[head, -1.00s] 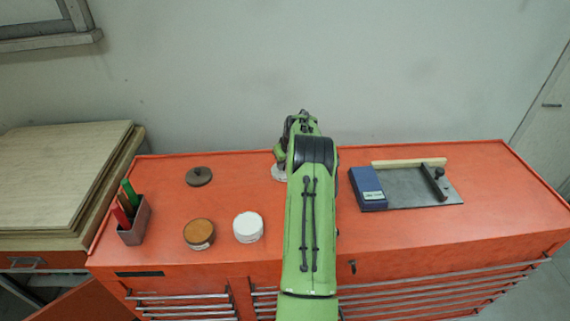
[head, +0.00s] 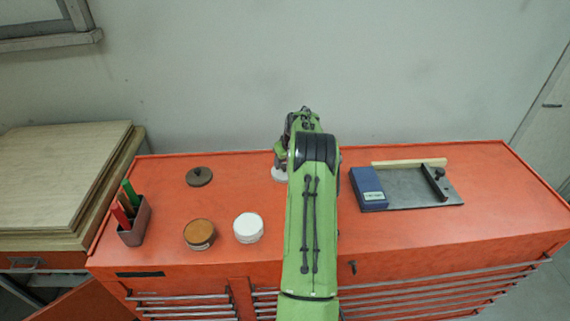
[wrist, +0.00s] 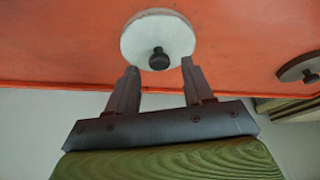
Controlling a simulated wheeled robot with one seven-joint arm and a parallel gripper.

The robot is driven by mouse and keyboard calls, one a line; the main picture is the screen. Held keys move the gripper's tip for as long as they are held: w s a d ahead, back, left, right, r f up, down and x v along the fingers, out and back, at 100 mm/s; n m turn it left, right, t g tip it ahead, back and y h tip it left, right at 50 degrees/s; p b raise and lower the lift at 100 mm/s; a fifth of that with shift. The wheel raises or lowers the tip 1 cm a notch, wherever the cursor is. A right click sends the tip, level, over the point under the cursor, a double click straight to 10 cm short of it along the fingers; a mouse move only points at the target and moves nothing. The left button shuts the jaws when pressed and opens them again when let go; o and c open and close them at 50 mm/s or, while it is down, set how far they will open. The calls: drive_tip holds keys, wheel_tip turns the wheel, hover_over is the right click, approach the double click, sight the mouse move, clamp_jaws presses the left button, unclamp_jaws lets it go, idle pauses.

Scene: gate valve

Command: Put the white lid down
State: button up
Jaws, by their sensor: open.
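The white lid (wrist: 134,42), a round disc with a dark knob, lies on the orange cabinet top. In the head view only its left part (head: 279,175) shows, beside my arm, which hides the rest. My gripper (wrist: 160,68) is open, with nothing between its fingers. In the wrist view its fingertips point at the lid's near edge, and the knob shows just beyond them, apart from both fingers. The fingers are hidden in the head view.
On the orange top (head: 300,250) stand a white round container (head: 248,228), a brown-topped one (head: 199,234), a dark knobbed lid (head: 199,177) and a pen holder (head: 134,226). At right are a blue box (head: 368,190) and a grey plate (head: 408,192). A wall rises behind.

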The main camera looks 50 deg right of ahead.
drive_tip(key=v, duration=1.1)
drive_tip(key=a+r+n, duration=0.1)
drive_tip(key=a+r, duration=0.3)
drive_tip(key=a, duration=0.6)
drive_tip(key=a+r+n, duration=0.1)
drive_tip(key=a+r, duration=0.4)
drive_tip(key=a, duration=0.4)
drive_tip(key=a+r+n, duration=0.1)
drive_tip(key=a+r, duration=0.3)
drive_tip(key=a, duration=0.6)
drive_tip(key=s+a+f+n+t+y, duration=0.1)
drive_tip(key=s+a+f+n+y, duration=0.1)
drive_tip(key=s+a, duration=1.3)
drive_tip(key=s+f, duration=0.1)
drive_tip(key=s, duration=0.2)
drive_tip(key=shift+a+f, duration=0.15)
drive_tip(key=shift+a, duration=0.2)
drive_tip(key=shift+s, duration=0.15)
